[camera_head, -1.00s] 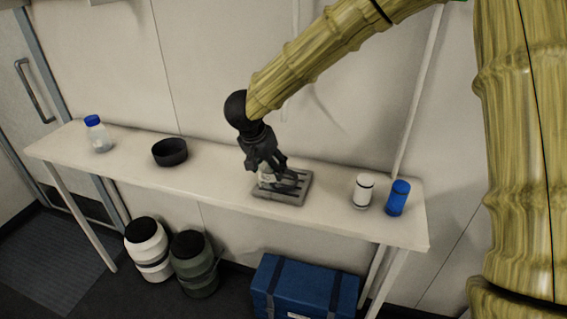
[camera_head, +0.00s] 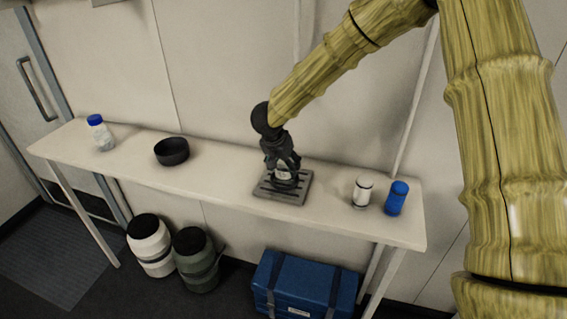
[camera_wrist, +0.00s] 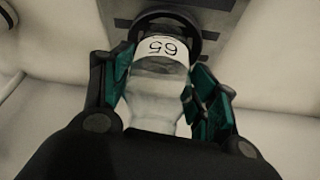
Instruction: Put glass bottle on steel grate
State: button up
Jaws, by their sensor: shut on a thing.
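The glass bottle (camera_head: 283,175) is clear, with a white label reading 65 that shows in the wrist view (camera_wrist: 161,49). My gripper (camera_head: 282,168) is shut on it, with teal finger pads on both sides of the bottle in the wrist view (camera_wrist: 158,100). A dark ring surrounds the bottle's far end there. The steel grate (camera_head: 298,197) is a dark slotted plate on the table. The bottle is upright or nearly so, over the grate in the head view. I cannot tell whether its lower end touches the grate.
On the long white table (camera_head: 225,189) stand a blue-capped clear bottle (camera_head: 101,135), a black bowl (camera_head: 172,152), a white container (camera_head: 362,191) and a blue container (camera_head: 396,198). The white container is right of the grate. Barrels and a blue case (camera_head: 300,283) are on the floor.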

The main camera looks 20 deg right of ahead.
jog(key=shift+r, duration=0.1)
jog(key=shift+s, duration=0.1)
jog(key=o, duration=1.2)
jog(key=shift+f, duration=0.2)
jog(key=shift+r, duration=0.1)
jog(key=b+v, duration=0.2)
jog(key=v, duration=1)
jog(key=shift+r, duration=0.1)
